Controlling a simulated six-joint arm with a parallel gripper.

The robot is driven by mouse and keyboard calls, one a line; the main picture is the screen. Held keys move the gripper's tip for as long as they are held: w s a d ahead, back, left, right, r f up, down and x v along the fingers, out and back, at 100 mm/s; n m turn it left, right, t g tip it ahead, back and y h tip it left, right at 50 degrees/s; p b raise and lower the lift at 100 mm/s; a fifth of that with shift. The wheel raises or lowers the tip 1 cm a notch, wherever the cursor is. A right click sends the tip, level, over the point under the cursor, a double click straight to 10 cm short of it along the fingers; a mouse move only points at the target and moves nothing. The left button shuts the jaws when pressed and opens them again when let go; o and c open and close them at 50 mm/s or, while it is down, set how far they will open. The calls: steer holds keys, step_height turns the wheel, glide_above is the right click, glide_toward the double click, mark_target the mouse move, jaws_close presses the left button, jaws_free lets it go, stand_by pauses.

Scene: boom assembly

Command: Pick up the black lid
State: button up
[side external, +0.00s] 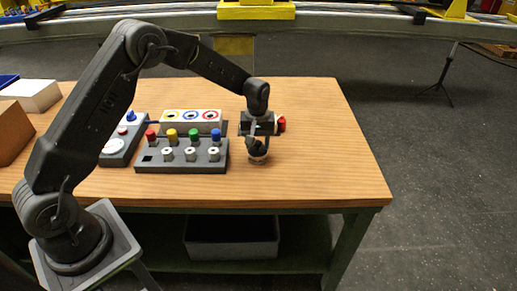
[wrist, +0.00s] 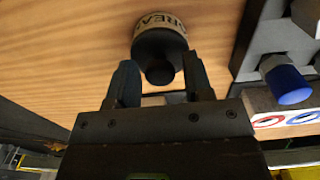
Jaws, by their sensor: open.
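The black lid (wrist: 158,40), with a narrower round knob toward my gripper, sits on a small jar (wrist: 140,24) with a pale lettered band. In the wrist view it lies between and slightly beyond the two fingertips of my gripper (wrist: 161,78). My gripper is open, with a gap on each side of the knob and nothing held. In the side view my gripper (side external: 257,138) points down just above the jar (side external: 259,158), near the right of the table's objects. There the lid is mostly hidden by the fingers.
A grey block (side external: 182,160) with coloured and white knobs stands just left of the jar. Behind it is a white box (side external: 190,115) with coloured rings. A red-ended item (side external: 281,124) is behind my gripper. The wooden table (side external: 330,160) is clear to the right.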

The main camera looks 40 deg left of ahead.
mark_target(257, 142)
steer(key=c, duration=0.7)
steer(key=shift+r, duration=2.5)
